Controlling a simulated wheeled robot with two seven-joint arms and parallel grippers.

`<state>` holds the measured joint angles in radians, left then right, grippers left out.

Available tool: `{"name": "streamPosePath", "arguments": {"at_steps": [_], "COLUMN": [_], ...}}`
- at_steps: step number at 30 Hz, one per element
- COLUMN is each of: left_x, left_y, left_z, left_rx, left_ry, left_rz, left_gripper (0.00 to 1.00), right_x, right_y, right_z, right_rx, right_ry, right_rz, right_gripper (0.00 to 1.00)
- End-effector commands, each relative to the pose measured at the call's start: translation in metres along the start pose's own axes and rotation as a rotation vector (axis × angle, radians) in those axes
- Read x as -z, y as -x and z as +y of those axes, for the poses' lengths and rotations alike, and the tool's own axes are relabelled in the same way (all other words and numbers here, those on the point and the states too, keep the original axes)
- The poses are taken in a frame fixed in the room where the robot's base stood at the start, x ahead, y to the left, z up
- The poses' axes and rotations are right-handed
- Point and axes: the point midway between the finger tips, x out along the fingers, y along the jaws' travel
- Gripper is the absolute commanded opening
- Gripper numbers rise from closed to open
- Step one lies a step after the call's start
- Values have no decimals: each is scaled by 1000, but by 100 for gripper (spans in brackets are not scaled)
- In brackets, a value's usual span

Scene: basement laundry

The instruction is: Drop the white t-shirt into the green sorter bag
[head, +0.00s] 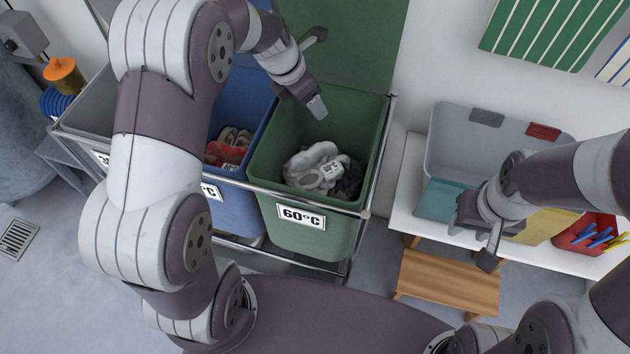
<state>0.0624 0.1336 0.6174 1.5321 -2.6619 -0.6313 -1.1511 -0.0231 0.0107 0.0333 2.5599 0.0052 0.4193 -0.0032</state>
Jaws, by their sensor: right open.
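The green sorter bag (262,168) hangs in the metal frame, with a "60°C" label on its front. A crumpled white garment (312,158), which looks like the white t-shirt, lies inside it with a small tag showing. Darker cloth (350,180) lies beside it in the bag. My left gripper (320,71) is above the back of the green bag, apart from the cloth, its two fingers spread and nothing between them. My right gripper (472,238) is open and empty in front of the grey bin on the white bench at the right.
A blue sorter bag (236,205) with red and grey clothes stands left of the green one, and a grey bag (92,112) further left. The white bench (408,190) holds a grey bin (455,150) and a red tray of pegs (578,238). A wooden stool (448,282) stands below.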

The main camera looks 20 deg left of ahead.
Motion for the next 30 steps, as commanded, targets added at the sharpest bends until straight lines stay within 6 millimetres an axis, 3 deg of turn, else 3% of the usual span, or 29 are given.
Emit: {"name": "streamPosePath", "arguments": {"at_steps": [7,13,18,30], "left_x": [-1,-2,-1,0], "left_y": [7,50,72,75], "left_z": [0,1,0,0], "left_rx": [-1,-3,-1,0], "left_ry": [0,0,0,0], "left_rz": [-1,-3,-1,0], "left_gripper": [63,63,63,63], "right_x": [0,2,2,2], "right_y": [3,16,20,20], "right_z": [0,0,0,0], "right_rx": [0,0,0,0], "right_ry": [0,0,0,0], "right_rz": [0,0,0,0], "right_gripper": [43,43,43,43]}}
